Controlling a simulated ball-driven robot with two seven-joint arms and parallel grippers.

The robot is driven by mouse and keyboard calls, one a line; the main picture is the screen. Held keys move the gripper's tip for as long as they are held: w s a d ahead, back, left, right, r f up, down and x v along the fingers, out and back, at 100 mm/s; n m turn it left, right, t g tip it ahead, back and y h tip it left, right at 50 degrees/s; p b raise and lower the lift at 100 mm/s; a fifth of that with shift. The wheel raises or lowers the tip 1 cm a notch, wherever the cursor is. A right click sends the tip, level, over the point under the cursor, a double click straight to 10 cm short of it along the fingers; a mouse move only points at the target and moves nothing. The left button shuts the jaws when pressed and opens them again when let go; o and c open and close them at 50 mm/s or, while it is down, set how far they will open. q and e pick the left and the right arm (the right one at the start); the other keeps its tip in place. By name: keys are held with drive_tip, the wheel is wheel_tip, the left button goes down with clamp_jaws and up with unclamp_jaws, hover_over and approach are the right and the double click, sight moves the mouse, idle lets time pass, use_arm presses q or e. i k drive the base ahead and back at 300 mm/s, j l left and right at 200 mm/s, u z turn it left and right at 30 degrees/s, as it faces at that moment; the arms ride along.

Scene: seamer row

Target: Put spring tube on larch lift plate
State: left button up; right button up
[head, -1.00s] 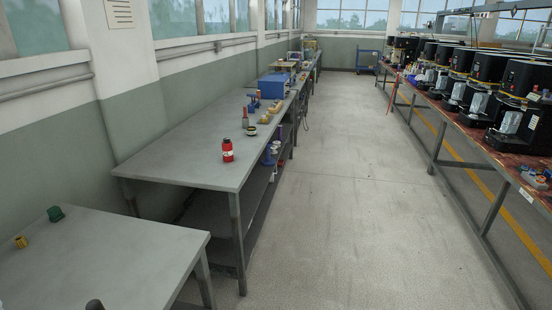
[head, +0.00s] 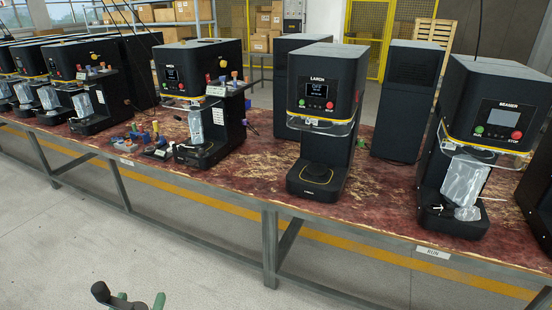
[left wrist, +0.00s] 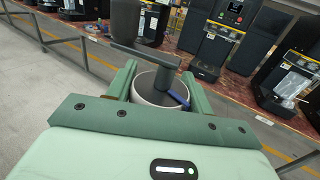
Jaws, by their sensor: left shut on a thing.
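The larch seamer (head: 327,108) is a black machine on the bench, right of centre in the head view. Its lift plate (head: 318,174), a dark disc with a yellow ring, sits bare on the machine's foot. My left gripper (head: 140,299) shows at the bottom edge, over the floor and short of the bench. In the left wrist view its green fingers are shut on a dark grey thing (left wrist: 156,84) with a crossbar and a pale round rim, which I take for the spring tube. Its far end (head: 101,291) shows in the head view. My right gripper is not in view.
Small coloured parts (head: 150,138) lie left on the bench. The front bench edge before larch is clear.

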sight(319, 169)
drive_tip(key=i+z, duration=0.45)
drive_tip(key=i, duration=0.15)
drive_tip(key=i+j+z, duration=0.1)
drive_tip(key=i+z, duration=0.3)
drive_tip(key=i, duration=0.2)
drive_tip(key=i+j, duration=0.15)
drive_tip(key=i, duration=0.9)
